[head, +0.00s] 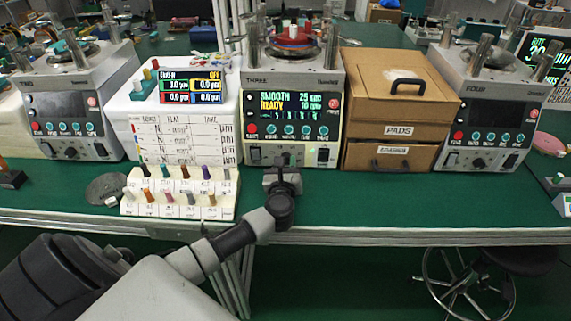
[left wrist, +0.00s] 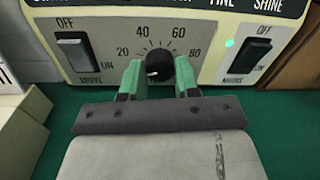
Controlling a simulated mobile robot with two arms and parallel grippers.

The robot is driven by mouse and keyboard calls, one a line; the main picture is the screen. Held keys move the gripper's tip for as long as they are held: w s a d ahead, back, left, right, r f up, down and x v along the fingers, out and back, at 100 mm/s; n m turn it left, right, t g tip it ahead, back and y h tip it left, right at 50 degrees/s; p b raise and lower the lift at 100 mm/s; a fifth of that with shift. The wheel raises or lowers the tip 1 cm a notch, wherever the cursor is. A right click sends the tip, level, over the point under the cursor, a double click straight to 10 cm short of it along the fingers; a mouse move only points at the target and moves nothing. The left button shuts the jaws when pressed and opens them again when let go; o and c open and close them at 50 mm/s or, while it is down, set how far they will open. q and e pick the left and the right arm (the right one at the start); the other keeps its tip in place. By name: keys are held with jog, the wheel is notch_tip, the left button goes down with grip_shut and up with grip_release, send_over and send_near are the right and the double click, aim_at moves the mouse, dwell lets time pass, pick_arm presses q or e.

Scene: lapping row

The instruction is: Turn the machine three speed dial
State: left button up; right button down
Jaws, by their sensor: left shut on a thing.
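Machine three (head: 290,80) stands on the green bench in the middle of the head view, with a lit screen reading SMOOTH 25 sec, READY 10 rpm. Its black speed dial (left wrist: 158,70) is low on the front panel, with 20, 40, 60 and 80 printed around it. The dial's white mark points left, below the 20. My left gripper (left wrist: 160,74) is shut on the dial, one green finger on each side. In the head view my left gripper (head: 283,164) hides most of the dial. My right gripper is not in view.
OFF/ON rocker switches flank the dial, left (left wrist: 75,52) and right (left wrist: 245,58). A rack of coloured pegs (head: 180,208) stands left of my arm. A cardboard drawer box (head: 397,115) is to the right, then machine four (head: 490,95). Machine two (head: 70,100) is far left.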

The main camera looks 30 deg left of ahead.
pick_arm(q)
jog(key=m+p, duration=0.3)
jog(key=shift+r, duration=0.15)
jog(key=shift+m+p, duration=1.25)
jog(key=shift+m, duration=0.65)
jog(key=shift+f, duration=0.2)
jog(key=o, duration=0.9)
jog(key=shift+s, duration=0.1)
jog(key=v, duration=1)
jog(key=shift+s+d+r, duration=0.2)
jog(key=shift+s+r, duration=0.05)
jog(key=shift+s, duration=0.05)
